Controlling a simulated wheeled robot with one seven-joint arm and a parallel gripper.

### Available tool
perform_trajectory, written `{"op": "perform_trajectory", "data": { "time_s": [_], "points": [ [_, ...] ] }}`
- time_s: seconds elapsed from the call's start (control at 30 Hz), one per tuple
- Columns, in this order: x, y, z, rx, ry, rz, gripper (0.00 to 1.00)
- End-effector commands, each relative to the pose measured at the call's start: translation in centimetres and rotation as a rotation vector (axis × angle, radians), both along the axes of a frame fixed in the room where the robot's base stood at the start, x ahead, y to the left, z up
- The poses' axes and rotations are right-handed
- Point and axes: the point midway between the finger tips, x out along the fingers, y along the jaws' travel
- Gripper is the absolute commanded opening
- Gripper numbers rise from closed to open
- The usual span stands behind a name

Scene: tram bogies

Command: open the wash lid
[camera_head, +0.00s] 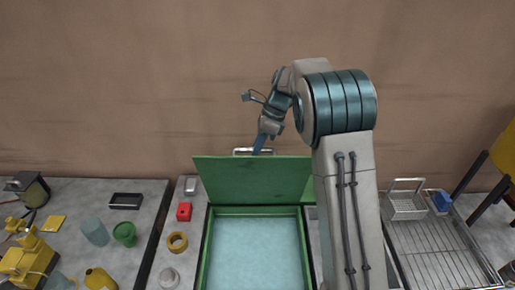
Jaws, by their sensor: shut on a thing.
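The wash lid (250,180) is a green panel, raised and tilted up at the back of the wash basin. The basin has a green rim (206,245) and a pale blue inside. A metal handle (240,151) shows at the lid's top edge. My gripper (258,150) is at that top edge, shut on the handle. The fingertips are small in the picture. My arm hides the right end of the lid and part of the basin's right side.
Further left are a green cup (124,234) and a black tray (126,201).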

Motion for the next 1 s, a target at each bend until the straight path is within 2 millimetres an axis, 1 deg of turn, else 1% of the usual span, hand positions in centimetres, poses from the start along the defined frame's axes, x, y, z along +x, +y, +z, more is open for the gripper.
{"op": "perform_trajectory", "data": {
  "time_s": [0.03, 0.4, 0.43, 0.47, 0.5, 0.87, 1.0],
  "points": [
    [0.0, -0.2, -0.9, -0.008, 0.008, 0.000, 0.00],
    [-0.1, -0.2, -1.0, -0.010, 0.010, 0.001, 0.00],
    [-0.1, -0.2, -1.0, -0.010, 0.010, 0.001, 0.19],
    [-0.1, -0.2, -1.0, -0.010, 0.010, 0.001, 0.27],
    [-0.1, -0.2, -0.9, -0.009, 0.010, 0.001, 0.38],
    [-0.1, 0.2, -0.4, -0.004, 0.007, 0.006, 0.38],
    [0.2, -0.2, 0.4, -0.002, 0.003, 0.005, 0.38]
  ]
}}
